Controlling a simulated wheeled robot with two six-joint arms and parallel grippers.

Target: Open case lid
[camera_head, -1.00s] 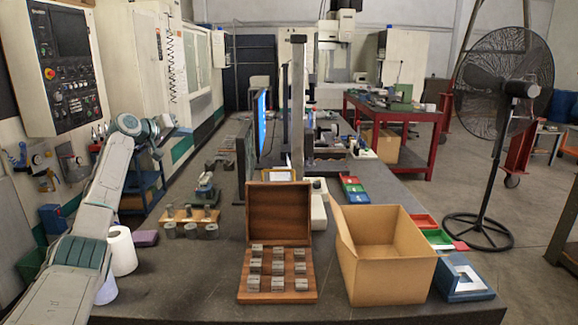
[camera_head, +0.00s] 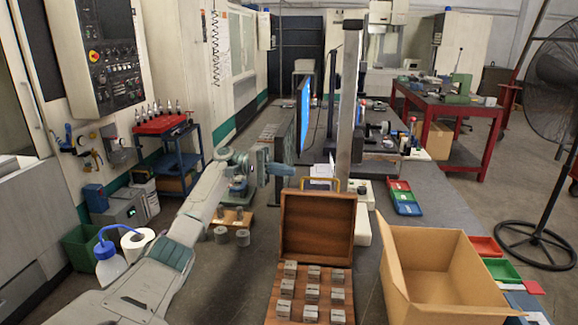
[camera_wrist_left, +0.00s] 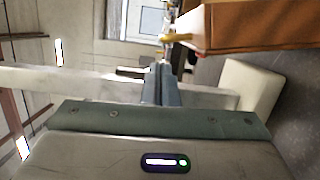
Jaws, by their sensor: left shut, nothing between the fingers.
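The wooden case (camera_head: 345,318) lies on the dark bench with its lid (camera_head: 318,225) standing upright and open at the back. Several grey metal blocks stand in rows in its base. A yellow handle (camera_head: 320,183) shows at the lid's top edge. In the left wrist view the shut fingers (camera_wrist_left: 161,83) are near the brown lid (camera_wrist_left: 255,25) and the yellow handle (camera_wrist_left: 176,38). My right gripper is not in view.
An open cardboard box (camera_head: 440,275) stands right of the case. Grey cylinders (camera_head: 242,237) on and by a wooden rack stand to the left. A monitor (camera_head: 303,115) and a metal column (camera_head: 347,110) rise behind. Coloured trays (camera_head: 403,197) lie at right.

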